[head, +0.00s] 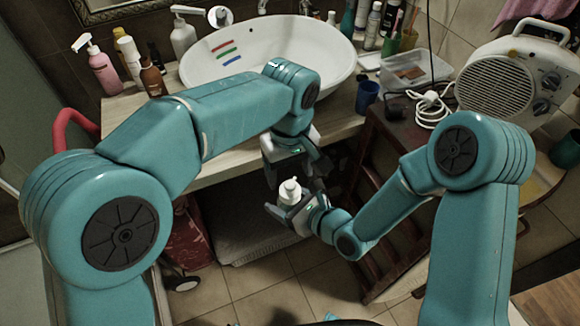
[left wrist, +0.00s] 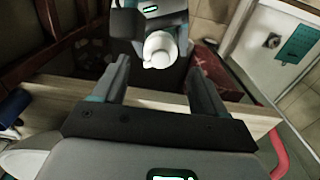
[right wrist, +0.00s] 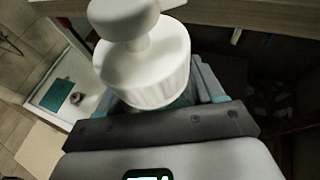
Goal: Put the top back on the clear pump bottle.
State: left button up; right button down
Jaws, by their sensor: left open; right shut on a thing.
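A white pump top (head: 289,191) with a round head and a ribbed collar stands upright at my right gripper (head: 287,213). It shows large in the right wrist view (right wrist: 146,65) and end-on in the left wrist view (left wrist: 160,47). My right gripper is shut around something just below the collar. That appears to be the clear pump bottle, mostly hidden by the collar and jaws. How the collar sits on the neck cannot be told. My left gripper (head: 293,176) is open above the pump top, its fingers (left wrist: 157,72) apart and empty.
A white basin (head: 268,55) stands on a wooden counter (head: 215,160) behind the grippers. Several bottles, including a pink one (head: 104,72), stand left of it. A fan heater (head: 500,80) and a blue cup (head: 367,96) are to the right. Tiled floor (head: 265,290) lies below.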

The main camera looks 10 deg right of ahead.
aim_at(290, 184)
pick_arm(q)
notch_tip(290, 184, up, 2)
jog(key=n, duration=0.4)
jog(key=shift+r, duration=0.15)
notch_tip(290, 184, down, 8)
jog(key=shift+f, duration=0.1)
dwell(0.3)
jog(key=c, duration=1.1)
jog(key=m, duration=0.6)
jog(key=shift+m, duration=0.3)
